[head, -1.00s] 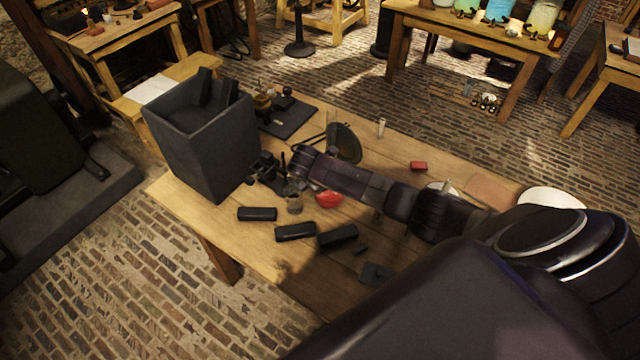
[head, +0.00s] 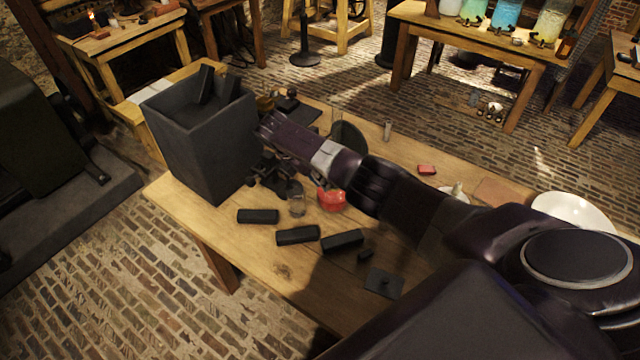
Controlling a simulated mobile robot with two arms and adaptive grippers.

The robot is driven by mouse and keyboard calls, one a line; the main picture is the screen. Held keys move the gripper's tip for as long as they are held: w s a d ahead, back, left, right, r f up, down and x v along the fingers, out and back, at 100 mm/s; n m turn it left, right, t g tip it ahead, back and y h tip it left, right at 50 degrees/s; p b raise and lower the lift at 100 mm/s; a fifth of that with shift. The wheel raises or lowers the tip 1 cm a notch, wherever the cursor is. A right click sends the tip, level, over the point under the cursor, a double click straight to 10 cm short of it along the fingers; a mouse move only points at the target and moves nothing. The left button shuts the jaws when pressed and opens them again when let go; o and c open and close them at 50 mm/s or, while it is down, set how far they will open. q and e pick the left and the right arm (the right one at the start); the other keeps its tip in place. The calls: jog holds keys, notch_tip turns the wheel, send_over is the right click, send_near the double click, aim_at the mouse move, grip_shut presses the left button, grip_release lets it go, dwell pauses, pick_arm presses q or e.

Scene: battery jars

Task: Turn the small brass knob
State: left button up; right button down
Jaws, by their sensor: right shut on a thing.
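My right gripper (head: 264,130) reaches in from the right over the wooden table. Its jaws are shut at the far left of the table, close to the tall dark box and above a dark apparatus (head: 268,170). The fingers hide what they hold; from their place it seems to be the small brass knob, but I cannot make the knob out. A brass-coloured part (head: 265,103) shows just behind the fingertips, near a black base board (head: 303,116). My left gripper is not in view.
The tall dark box (head: 205,150) stands left of the gripper. A small glass (head: 297,205), a red object (head: 332,199) and several black blocks (head: 298,235) lie in front. A dark disc (head: 347,138) stands behind my arm. The table's front left corner is clear.

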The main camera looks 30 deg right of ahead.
dwell(0.3)
jog(key=c, duration=2.1)
grip_release()
jog(key=shift+d, duration=0.1)
jog(key=v, duration=1.2)
jog(key=shift+f, duration=0.1)
